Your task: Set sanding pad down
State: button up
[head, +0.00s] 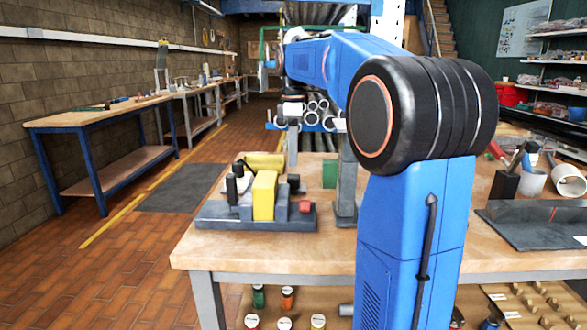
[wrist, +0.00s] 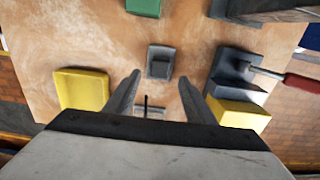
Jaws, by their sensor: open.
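A small dark grey block (wrist: 160,62), which looks like the sanding pad, rests on the wooden bench top (wrist: 110,50) in the wrist view. My gripper (wrist: 159,79) is open, with its two fingers spread to either side in the picture. The block shows just beyond and between the fingertips, and no finger visibly touches it. I cannot tell how high the fingertips are above the bench. A small object in the gap nearer the palm is partly hidden by my gripper. In the head view I cannot make out the pad or the fingers clearly.
A green block (wrist: 143,7) is at the top. A dark tray (head: 540,228) lies on the bench's right.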

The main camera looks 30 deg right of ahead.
aim_at(293, 176)
jog(key=shift+r, duration=2.15)
